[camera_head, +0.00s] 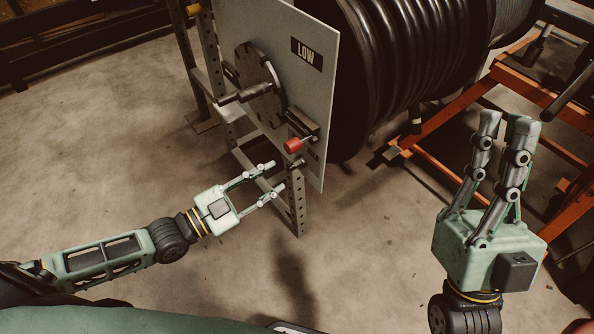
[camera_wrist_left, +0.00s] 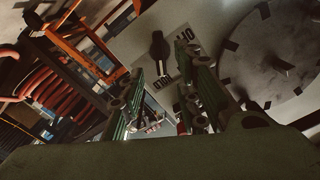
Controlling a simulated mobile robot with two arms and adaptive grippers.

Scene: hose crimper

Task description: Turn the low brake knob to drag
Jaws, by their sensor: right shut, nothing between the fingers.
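In the left wrist view a small black knob (camera_wrist_left: 158,48) sits on a pale label plate with upside-down lettering that seems to read HOLD and OFF. Part of the plate is hidden by my left gripper's fingers. In the head view the upright grey panel (camera_head: 312,85) carries a LOW sign (camera_head: 306,54); a small dark part (camera_head: 297,163) near its lower edge may be this knob. My left gripper (camera_head: 274,176) is open and empty, just in front of the panel's lower part. My right gripper (camera_head: 506,118) is shut and empty, raised at the right, away from the panel.
A red-ended handle (camera_head: 292,146) sticks out of the panel above my left fingertips. A dark round disc (camera_head: 258,84) with a protruding grip is above left. A big hose reel (camera_head: 415,60) stands behind the panel, with an orange frame (camera_head: 450,180) at right. Floor at left is clear.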

